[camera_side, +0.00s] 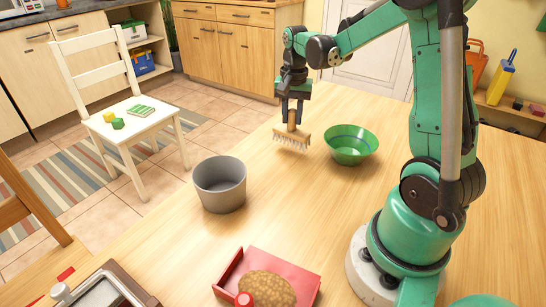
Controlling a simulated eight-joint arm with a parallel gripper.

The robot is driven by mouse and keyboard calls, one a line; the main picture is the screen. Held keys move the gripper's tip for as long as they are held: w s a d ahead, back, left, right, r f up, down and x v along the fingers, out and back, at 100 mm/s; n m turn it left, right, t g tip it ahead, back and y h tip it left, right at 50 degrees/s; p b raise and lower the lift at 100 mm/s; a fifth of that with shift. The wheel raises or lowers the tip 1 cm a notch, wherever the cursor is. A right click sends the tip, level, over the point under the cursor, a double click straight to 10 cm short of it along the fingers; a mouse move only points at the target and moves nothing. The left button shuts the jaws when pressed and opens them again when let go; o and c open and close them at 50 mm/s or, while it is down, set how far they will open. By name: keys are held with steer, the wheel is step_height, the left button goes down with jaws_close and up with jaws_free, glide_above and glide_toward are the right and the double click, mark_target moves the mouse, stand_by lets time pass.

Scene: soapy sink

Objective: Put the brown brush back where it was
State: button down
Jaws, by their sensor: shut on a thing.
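The brown brush (292,137) has a wooden head, pale bristles pointing down and a short upright handle. My gripper (291,117) is shut on its handle and points straight down. The brush is upright near the far edge of the wooden table (170,240). I cannot tell whether its bristles touch the table or hang just above it.
A green bowl (351,144) stands close to the right of the brush. A grey bucket (220,184) stands to the front left. A red tray (308,284) with a brown lump (267,289) and a metal sink-like box (108,291) are at the front. Bare table lies between.

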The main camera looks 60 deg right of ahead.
steer(key=shift+f, duration=1.35)
steer(key=shift+f, duration=0.1)
steer(key=c, duration=0.7)
jaws_free()
steer(key=shift+o, duration=0.2)
step_height(320, 180, up, 12)
steer(key=shift+r, duration=0.1)
steer(key=s+a+f+n+t, duration=0.2)
steer(key=a+n, duration=0.4)
steer(key=a, duration=0.3)
steer(key=s+a+f+n+t, duration=0.1)
steer(key=a+n+t, duration=0.4)
steer(key=a+n, duration=0.2)
steer(key=shift+s+a+f+n, duration=0.3)
steer(key=shift+s+a+f, duration=0.1)
steer(key=shift+a, duration=0.7)
